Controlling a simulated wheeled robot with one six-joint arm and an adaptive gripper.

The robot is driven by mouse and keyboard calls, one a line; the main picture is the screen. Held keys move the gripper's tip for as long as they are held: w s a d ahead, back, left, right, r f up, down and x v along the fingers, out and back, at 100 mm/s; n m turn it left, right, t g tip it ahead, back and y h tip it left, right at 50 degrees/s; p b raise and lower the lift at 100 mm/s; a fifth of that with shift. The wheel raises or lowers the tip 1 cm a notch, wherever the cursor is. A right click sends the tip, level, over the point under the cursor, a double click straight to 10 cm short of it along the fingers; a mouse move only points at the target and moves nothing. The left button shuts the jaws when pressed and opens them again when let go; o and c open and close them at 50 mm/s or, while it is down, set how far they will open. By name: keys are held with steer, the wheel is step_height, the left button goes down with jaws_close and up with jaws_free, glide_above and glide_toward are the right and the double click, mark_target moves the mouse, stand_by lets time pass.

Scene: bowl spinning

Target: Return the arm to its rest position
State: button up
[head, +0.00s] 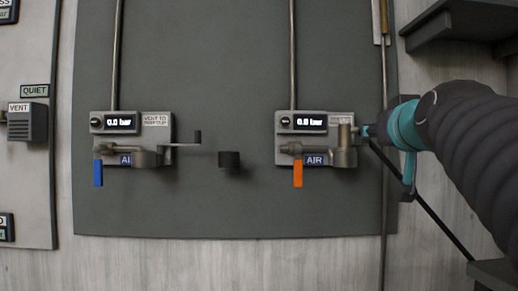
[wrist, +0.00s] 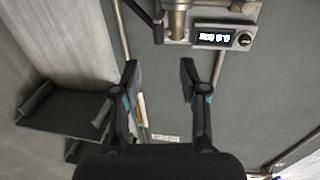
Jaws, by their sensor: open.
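My gripper (wrist: 160,85) is open in the wrist view, with its two dark fingers apart and nothing between them. In the head view my arm reaches in from the right edge, and its end is beside the right air unit (head: 316,139), near that unit's right side. The gripper's fingers are not clear in the head view. In the wrist view the same kind of unit with a lit display (wrist: 214,37) shows at the top, beyond the fingertips.
A left air unit (head: 132,139) has a blue handle (head: 98,173) and a crank. The right unit has an orange handle (head: 297,173). A black knob (head: 229,159) sticks out between them. Dark shelves (wrist: 62,115) stand close to my gripper, at left in the wrist view.

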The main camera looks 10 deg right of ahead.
steer(key=s+a+f+g+y+p, duration=0.15)
steer(key=f+g, duration=0.25)
steer(key=f, duration=0.9)
steer(key=s+a+f+g+y, duration=0.1)
steer(key=a+f+g, duration=0.15)
steer(key=f, duration=0.95)
steer(key=s+a+f+n+g+y+p, duration=0.1)
steer(key=s+a+f+g+p, duration=0.1)
steer(key=s+a+f, duration=0.2)
steer(key=s+a+f+n+g+y+p, duration=0.1)
steer(key=s+a+f+g+p, duration=0.2)
steer(key=s+f, duration=0.6)
steer(key=shift+s+a+f+n, duration=0.15)
steer(key=shift+a+f+n, duration=0.25)
steer(key=shift+a+f, duration=0.85)
